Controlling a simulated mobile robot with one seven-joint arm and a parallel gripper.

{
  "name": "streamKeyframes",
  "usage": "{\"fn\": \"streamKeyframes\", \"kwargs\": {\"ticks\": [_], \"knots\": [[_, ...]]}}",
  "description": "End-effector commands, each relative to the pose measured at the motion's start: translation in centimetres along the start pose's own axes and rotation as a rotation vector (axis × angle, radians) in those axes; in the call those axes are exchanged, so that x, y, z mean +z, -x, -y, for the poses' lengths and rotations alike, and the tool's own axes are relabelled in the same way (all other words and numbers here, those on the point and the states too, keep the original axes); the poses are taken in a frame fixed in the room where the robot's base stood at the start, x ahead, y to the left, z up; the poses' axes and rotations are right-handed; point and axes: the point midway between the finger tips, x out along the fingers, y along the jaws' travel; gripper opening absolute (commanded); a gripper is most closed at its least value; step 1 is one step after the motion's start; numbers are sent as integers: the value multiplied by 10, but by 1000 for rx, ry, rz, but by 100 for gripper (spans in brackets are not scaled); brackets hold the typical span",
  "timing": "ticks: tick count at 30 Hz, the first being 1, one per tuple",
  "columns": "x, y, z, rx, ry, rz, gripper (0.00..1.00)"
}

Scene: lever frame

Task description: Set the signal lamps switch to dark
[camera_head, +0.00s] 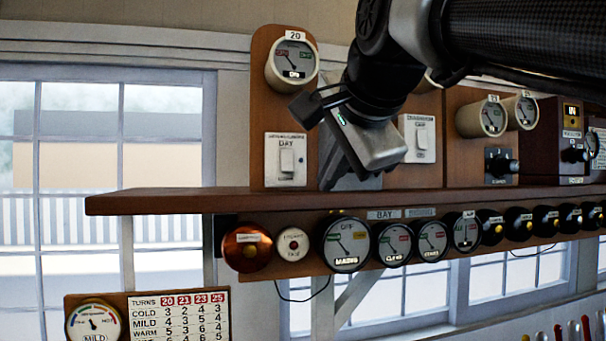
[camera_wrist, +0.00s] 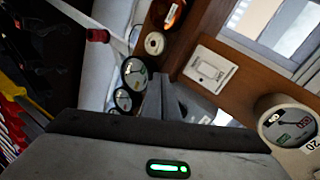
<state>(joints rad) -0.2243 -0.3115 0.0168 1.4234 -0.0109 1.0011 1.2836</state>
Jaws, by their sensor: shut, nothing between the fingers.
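A white wall switch (camera_head: 286,166) with a pale rocker is on the wooden panel under the dial numbered 20. The word DAY shows above its rocker; the smaller print is too blurred to read surely. The same switch shows in the wrist view (camera_wrist: 208,70), up and right of my fingertips. A second white switch (camera_head: 418,140) is on the panel to the right, its label unclear. My gripper (camera_head: 343,178) is shut and empty, between the two switches and above the shelf. Its fingers (camera_wrist: 165,92) show together in the wrist view, apart from the switch.
A brown shelf (camera_head: 200,201) runs below the switches. Under it are a copper bell (camera_head: 246,248), a small round push button (camera_head: 293,244) and several dials. The dial numbered 20 (camera_head: 292,66) is above the DAY switch. A turns chart (camera_head: 180,317) and a window are at left.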

Motion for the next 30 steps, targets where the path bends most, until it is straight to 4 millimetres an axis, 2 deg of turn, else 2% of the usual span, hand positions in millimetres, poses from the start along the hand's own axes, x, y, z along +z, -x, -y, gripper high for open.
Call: {"fn": "streamKeyframes", "kwargs": {"ticks": [1,3,7,20,26,30], "knots": [[2,2,21,-41,-70,6,0],[3,9,44,-82,-162,14,0],[4,17,67,-126,-258,26,0],[3,17,72,-133,-281,28,0],[4,-9,75,-130,-279,29,0],[4,-39,79,-130,-279,29,0]]}}
